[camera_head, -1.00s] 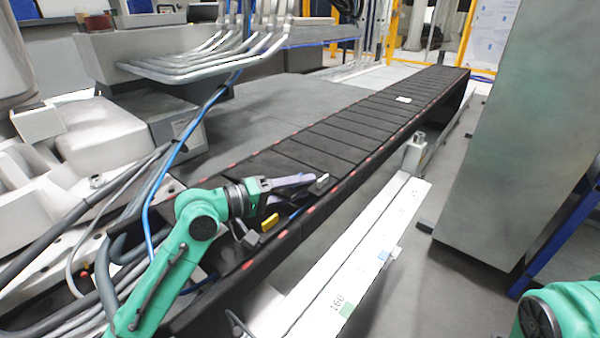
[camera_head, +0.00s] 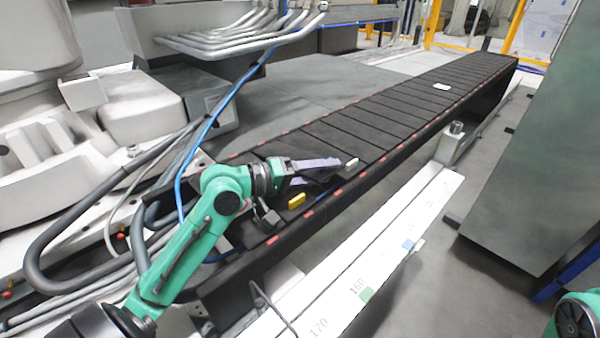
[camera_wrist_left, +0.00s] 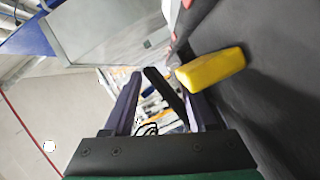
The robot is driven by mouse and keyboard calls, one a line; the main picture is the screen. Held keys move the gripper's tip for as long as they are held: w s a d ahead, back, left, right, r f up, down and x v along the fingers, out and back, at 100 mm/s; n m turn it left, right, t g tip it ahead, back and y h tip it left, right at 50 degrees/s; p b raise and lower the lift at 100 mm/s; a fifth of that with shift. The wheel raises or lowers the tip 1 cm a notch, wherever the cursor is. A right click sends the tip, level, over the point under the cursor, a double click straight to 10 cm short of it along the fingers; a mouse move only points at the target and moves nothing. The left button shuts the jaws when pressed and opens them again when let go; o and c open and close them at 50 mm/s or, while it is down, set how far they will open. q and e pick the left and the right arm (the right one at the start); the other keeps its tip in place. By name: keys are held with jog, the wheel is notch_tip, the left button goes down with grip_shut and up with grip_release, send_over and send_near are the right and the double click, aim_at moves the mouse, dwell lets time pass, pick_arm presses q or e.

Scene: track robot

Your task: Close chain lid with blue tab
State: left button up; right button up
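The dark segmented chain (camera_head: 375,128) runs from the lower left to the far upper right in the head view. My left gripper (camera_head: 325,170), with purple fingers, is low over its near part. A yellow tab (camera_head: 297,200) sits just below the gripper; in the left wrist view it is large (camera_wrist_left: 211,68), to the right of the fingers and apart from them. The fingers (camera_wrist_left: 158,80) are apart. A dark bar (camera_wrist_left: 165,90) shows between them; I cannot tell whether it touches them. My right gripper is out of view.
A small pale block (camera_head: 351,163) is at the chain beyond my left gripper. A white numbered rail (camera_head: 385,245) runs along its right side. A grey cabinet (camera_head: 535,170) stands at the right. Grey hoses and a blue cable (camera_head: 195,145) are at the left.

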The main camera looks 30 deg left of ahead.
pick_arm(q)
jog(key=p+v, duration=0.1)
jog(key=v, duration=1)
